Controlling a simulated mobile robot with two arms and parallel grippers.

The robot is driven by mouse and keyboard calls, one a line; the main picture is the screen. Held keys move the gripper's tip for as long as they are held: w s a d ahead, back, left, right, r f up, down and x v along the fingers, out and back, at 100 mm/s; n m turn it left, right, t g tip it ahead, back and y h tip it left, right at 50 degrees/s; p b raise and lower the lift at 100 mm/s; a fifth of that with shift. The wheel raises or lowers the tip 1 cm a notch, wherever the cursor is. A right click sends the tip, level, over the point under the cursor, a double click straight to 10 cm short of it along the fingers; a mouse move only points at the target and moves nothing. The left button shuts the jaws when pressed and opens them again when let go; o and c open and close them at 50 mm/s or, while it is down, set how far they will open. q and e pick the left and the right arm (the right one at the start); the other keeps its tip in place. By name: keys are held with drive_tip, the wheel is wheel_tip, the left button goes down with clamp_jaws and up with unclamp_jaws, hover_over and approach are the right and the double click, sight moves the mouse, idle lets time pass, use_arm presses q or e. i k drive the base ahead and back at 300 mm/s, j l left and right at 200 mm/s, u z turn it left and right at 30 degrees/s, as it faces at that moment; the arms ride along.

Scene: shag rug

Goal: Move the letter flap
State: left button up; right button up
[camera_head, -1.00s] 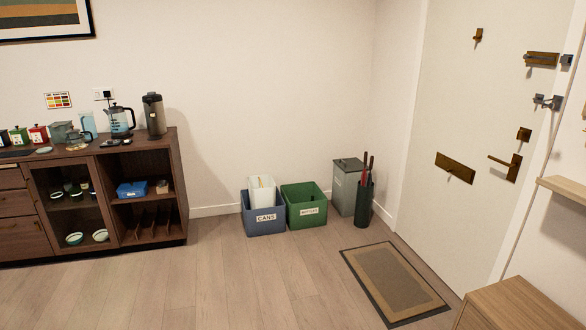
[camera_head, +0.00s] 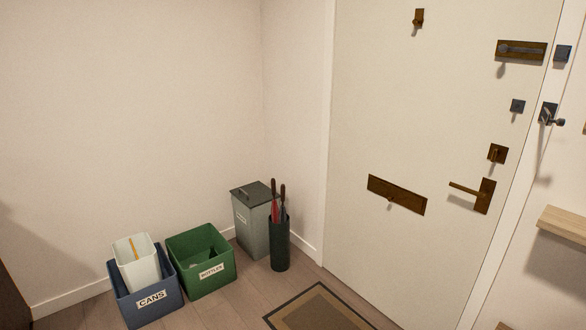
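The letter flap (camera_head: 396,195) is a dark bronze plate set in the white door (camera_head: 432,120), at about the middle of the door's height. It sits slightly tilted in the picture, left of the lever handle (camera_head: 473,194). A small knob or pull shows at its lower middle. The flap looks closed against the door. Neither of my grippers shows in the head view, so their position relative to the flap cannot be seen.
A doormat (camera_head: 318,310) lies before the door. Left of it stand an umbrella holder (camera_head: 280,246), a grey lidded bin (camera_head: 250,222), a green bottles box (camera_head: 201,262) and a blue cans box (camera_head: 146,299). A wooden shelf (camera_head: 564,223) juts from the right wall.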

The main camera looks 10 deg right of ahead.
sight(415, 203)
drive_tip(key=i+u, duration=0.2)
drive_tip(key=i, duration=1.55)
